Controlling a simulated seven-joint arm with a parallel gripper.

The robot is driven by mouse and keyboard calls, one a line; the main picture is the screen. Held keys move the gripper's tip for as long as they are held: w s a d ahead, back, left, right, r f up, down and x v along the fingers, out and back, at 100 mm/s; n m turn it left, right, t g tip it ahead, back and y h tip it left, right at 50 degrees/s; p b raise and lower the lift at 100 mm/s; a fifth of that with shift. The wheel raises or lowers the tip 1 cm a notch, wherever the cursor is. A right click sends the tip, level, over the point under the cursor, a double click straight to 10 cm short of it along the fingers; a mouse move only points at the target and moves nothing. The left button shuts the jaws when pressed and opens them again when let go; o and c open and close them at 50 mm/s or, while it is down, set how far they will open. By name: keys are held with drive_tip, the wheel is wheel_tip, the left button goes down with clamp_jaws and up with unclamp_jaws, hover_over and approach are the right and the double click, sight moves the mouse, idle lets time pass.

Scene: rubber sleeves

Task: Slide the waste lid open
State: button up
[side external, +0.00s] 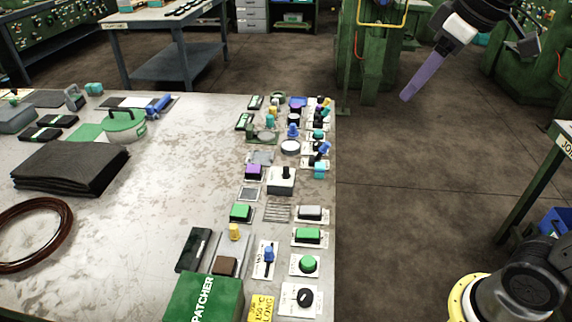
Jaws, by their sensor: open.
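My gripper (406,97) is at the upper right, with long purple fingers pointing down and left. It is open and empty, high and to the right of the table, apart from everything on it. I cannot tell for sure which part is the waste lid. A dark flat panel (194,250) lies near the table's front, beside a brown block (225,266) between thin rails. A round pot with a green handled lid (125,120) stands further back on the left. No label on either reads as waste.
The worktable (150,215) has rows of buttons, knobs and switches along its right edge. A green box (205,298) stands at the front. A folded black cloth (72,168) and a brown coil (68,215) lie left. The table's middle is mostly clear.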

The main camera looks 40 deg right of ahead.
drive_tip(key=w+n+g, duration=0.1)
drive_tip(key=w, duration=0.9)
drive_tip(key=n+g, duration=0.1)
drive_tip(key=g, duration=0.3)
hover_over(286, 167)
wheel_tip(286, 167, down, 20)
wheel_tip(286, 167, down, 14)
drive_tip(key=shift+f, duration=0.1)
drive_tip(key=shift+s, duration=0.1)
clamp_jaws()
